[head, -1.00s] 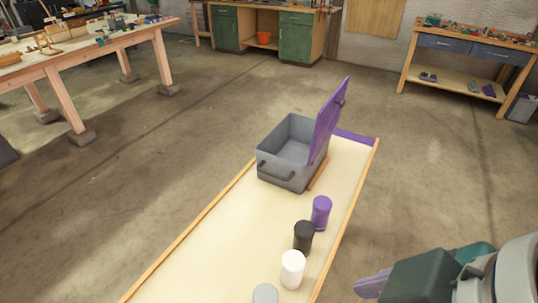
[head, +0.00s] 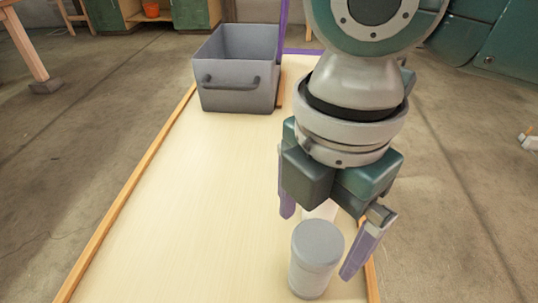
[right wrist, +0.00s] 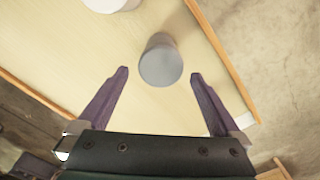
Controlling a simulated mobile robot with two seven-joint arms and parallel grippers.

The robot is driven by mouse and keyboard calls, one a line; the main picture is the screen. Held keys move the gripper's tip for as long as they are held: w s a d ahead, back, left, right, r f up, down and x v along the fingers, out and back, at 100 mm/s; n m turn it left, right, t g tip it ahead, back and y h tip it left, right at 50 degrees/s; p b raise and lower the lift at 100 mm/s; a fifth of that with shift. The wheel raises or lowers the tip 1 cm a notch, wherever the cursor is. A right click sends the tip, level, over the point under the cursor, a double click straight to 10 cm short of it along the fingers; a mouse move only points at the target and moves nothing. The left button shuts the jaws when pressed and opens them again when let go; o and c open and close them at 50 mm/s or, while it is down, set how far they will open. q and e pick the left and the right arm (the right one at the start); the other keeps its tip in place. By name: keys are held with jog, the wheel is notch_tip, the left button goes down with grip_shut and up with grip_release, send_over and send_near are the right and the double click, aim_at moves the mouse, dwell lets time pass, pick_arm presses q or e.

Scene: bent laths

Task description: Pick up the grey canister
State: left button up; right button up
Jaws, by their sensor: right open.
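The grey canister (head: 315,260) stands upright near the front right of the light wooden bench top in the head view. It also shows in the right wrist view (right wrist: 160,62), just beyond the fingertips and between their lines. My right gripper (head: 322,238) is open, with its two purple fingers spread apart behind and beside the canister in the head view. Nothing is between the fingers in the right wrist view. A white canister (right wrist: 110,3) shows in part at the top of the right wrist view. My left gripper is not in view.
The bench's left and middle parts are clear. A raised wooden edge (head: 130,190) runs along the left side.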

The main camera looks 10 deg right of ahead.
aim_at(318, 243)
jog(key=f, duration=0.4)
jog(key=shift+d+f+b, duration=0.2)
jog(key=shift+f+b, duration=0.05)
jog(key=shift+b, duration=0.15)
notch_tip(318, 243, down, 5)
jog(key=shift+w+d+b, duration=0.1)
jog(key=shift+b, duration=0.6)
jog(key=shift+c, duration=0.4)
jog(key=c, duration=1.5)
